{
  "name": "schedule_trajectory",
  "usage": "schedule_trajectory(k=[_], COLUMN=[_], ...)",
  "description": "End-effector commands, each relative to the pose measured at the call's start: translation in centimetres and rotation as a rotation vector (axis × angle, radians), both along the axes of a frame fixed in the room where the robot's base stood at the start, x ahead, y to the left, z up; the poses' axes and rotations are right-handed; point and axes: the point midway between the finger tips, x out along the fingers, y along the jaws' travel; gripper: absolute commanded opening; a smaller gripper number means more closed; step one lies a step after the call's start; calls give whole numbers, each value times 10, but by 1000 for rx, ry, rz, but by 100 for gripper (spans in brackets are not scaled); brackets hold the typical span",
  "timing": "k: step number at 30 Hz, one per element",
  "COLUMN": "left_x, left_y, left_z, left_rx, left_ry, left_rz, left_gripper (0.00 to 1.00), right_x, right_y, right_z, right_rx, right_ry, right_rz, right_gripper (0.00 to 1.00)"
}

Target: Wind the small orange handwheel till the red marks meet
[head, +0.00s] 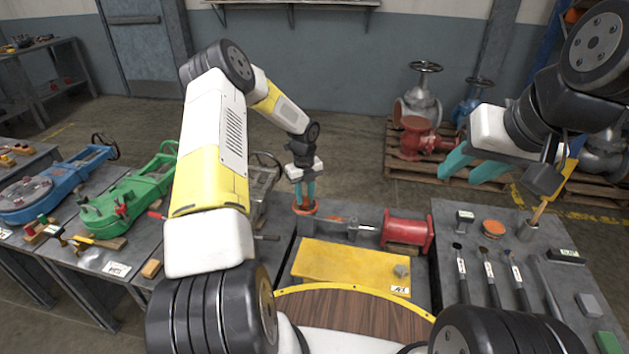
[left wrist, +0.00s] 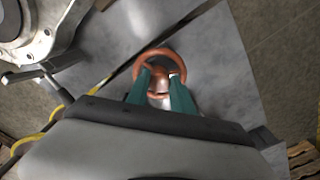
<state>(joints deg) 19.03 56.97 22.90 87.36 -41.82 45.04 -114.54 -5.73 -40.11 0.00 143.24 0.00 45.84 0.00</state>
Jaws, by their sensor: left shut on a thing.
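The small orange handwheel (head: 305,207) is at the back of the middle bench, at the end of a grey metal fitting. It also shows in the left wrist view (left wrist: 178,55) as an orange ring. My left gripper (head: 304,200) points down at it, and its teal fingers (left wrist: 161,86) reach inside the ring and are shut on the handwheel's middle. I cannot make out the red marks in either view. My right gripper (head: 474,166) hangs in the air at the right, its teal fingers apart, with nothing seen between them.
A yellow plate (head: 345,262) and a red cylinder (head: 407,232) lie on the middle bench. The right bench holds several tools and an orange disc (head: 493,228). A green valve (head: 130,197) and a blue valve (head: 55,186) are on the left. Valves stand on pallets behind.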

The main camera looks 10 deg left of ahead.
Motion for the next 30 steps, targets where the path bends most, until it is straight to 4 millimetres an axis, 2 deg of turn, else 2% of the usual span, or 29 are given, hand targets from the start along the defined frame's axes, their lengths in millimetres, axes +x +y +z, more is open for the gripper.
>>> schedule_trajectory(k=[12, 30], left_x=[2, 1], left_y=[-1, -1], left_z=[1, 1], left_rx=[-1, 0], left_ry=[-3, -3], left_rz=[-244, -304], left_gripper=[0, 0], right_x=[0, 0], right_y=[0, 0], right_z=[0, 0], right_rx=[0, 0], right_ry=[0, 0], right_rz=[0, 0], right_gripper=[38, 38])
